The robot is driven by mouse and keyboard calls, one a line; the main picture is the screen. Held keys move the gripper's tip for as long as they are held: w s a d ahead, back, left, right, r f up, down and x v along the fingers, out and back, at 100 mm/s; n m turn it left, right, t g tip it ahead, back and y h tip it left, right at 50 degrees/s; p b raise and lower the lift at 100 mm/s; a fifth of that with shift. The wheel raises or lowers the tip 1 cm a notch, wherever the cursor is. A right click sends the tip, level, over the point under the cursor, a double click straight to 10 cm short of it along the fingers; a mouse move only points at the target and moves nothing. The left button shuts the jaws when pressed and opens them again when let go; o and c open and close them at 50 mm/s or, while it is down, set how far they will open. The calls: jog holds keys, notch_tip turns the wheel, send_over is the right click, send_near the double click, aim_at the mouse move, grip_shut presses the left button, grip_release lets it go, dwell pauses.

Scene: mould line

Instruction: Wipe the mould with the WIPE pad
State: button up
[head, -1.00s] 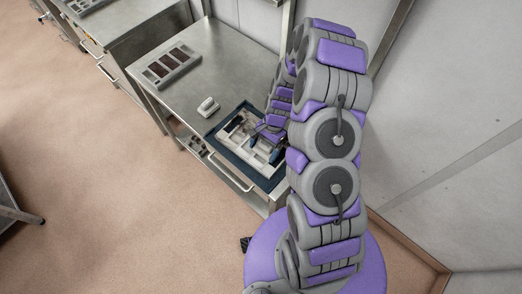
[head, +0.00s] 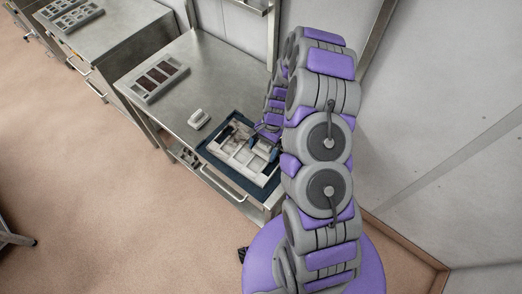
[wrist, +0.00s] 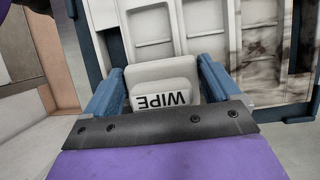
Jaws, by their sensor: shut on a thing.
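The white WIPE pad (wrist: 162,72), with its label upside down in the wrist view, sits between the two blue fingers of my gripper (wrist: 161,80). My gripper (head: 263,147) is shut on it, over the right part of the mould. The mould (head: 238,154) is a pale tray with several rectangular cells, lying on a dark blue mat (head: 211,148). In the wrist view the mould (wrist: 206,45) has dark brown smears on its right side; its left cells look pale and clean. Whether the pad touches the mould I cannot tell. My arm hides the mould's right edge.
A second small white block (head: 199,118) stands on the steel table (head: 200,70) beside the mat. A grey tray with dark red cells (head: 157,77) lies farther back. A steel post and wall stand close on the right. The table's middle is clear.

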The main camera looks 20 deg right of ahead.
aim_at(245, 141)
jog(key=shift+w+d, duration=0.45)
jog(key=shift+d, duration=0.15)
jog(key=shift+w+a+f, duration=0.1)
jog(key=shift+w+a, duration=0.8)
jog(key=shift+w, duration=0.25)
jog(key=shift+w+a+f, duration=0.1)
jog(key=shift+w+a, duration=0.75)
jog(key=shift+w, duration=0.35)
jog(key=shift+w+a, duration=0.9)
jog(key=shift+w, duration=0.25)
jog(key=shift+w+a, duration=1)
jog(key=shift+w, duration=0.3)
jog(key=shift+r, duration=0.1)
jog(key=shift+s+d, duration=0.1)
jog(key=shift+s, duration=0.05)
jog(key=shift+s+d+r, duration=0.1)
jog(key=shift+s+d, duration=0.8)
jog(key=shift+s, duration=0.2)
jog(key=shift+s+d+p, duration=0.25)
jog(key=shift+s+d, duration=0.2)
jog(key=shift+s, duration=0.2)
jog(key=shift+s+d+p, duration=0.2)
jog(key=shift+s+d, duration=0.25)
jog(key=shift+s, duration=0.15)
jog(key=shift+d, duration=0.1)
